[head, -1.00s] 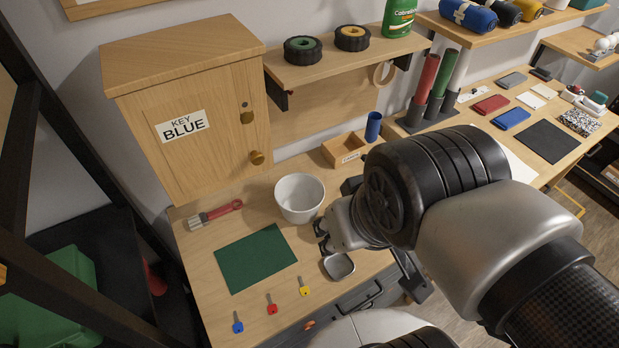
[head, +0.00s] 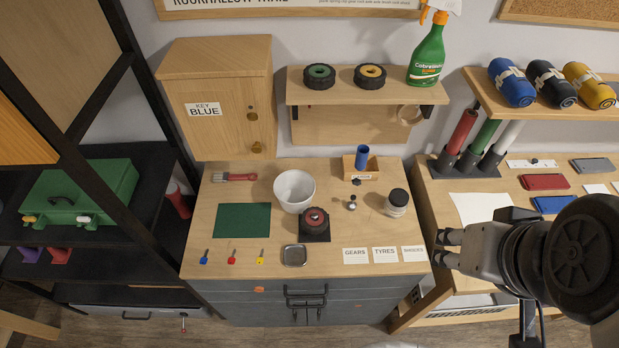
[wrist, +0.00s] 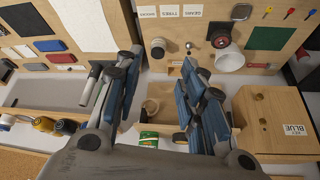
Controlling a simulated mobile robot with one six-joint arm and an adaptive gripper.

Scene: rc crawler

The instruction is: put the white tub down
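The white tub (head: 294,188) stands upright and looks empty on the wooden bench (head: 225,195), right of the green mat (head: 242,220) and behind a tyre with a red hub on a dark block (head: 315,224). The tub also shows upper right in the wrist view (wrist: 231,61). My gripper (head: 447,248) is at the right in the head view, well apart from the tub. In the wrist view its fingers (wrist: 160,68) are spread, with nothing held between them.
A white jar with a black lid (head: 397,203), a small wooden box with a blue cylinder (head: 361,158) and a metal tray (head: 294,256) stand on the bench. The key cabinet (head: 222,100) rises at the back left. Red, green and white tubes stand right of the bench.

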